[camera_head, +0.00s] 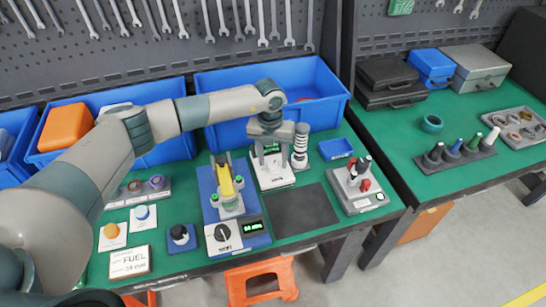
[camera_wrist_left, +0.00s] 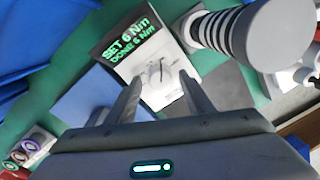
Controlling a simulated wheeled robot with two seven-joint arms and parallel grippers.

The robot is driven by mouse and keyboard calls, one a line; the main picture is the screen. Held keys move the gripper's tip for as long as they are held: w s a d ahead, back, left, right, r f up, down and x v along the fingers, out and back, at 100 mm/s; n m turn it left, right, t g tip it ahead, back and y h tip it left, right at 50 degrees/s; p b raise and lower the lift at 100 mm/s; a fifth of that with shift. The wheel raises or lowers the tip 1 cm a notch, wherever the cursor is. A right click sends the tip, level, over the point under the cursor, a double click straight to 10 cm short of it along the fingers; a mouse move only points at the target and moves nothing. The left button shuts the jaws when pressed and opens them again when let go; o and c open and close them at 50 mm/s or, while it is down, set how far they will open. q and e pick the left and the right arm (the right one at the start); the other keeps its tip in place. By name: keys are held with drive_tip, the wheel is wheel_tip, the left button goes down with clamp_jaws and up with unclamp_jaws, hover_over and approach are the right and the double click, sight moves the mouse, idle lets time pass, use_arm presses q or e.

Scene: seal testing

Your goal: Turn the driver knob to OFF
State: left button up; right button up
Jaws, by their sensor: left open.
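My left gripper (camera_head: 268,140) is over the white device with a small green-lit screen (camera_head: 271,172) near the back of the green bench. The panel's black screen (camera_wrist_left: 130,38) reads "SET 6 N/m DONE 6 N/m". A black round knob with a white pointer (camera_head: 222,232) sits on the front of the blue-based unit, left of and nearer than the gripper and apart from it. I cannot read its setting or tell whether it is the driver knob. My right gripper is not in view.
A black-and-white ribbed column (camera_head: 301,146) stands close right of my gripper. Blue bins (camera_head: 318,80) line the back. A yellow-handled fixture (camera_head: 227,185) stands behind the knob. A dark mat (camera_head: 303,210) lies bare to the right. A FUEL card (camera_head: 130,262) is front left.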

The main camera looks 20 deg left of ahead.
use_arm(q)
drive_tip(key=shift+f, duration=0.2)
drive_tip(key=c, duration=1.1)
drive_tip(key=shift+o, duration=0.2)
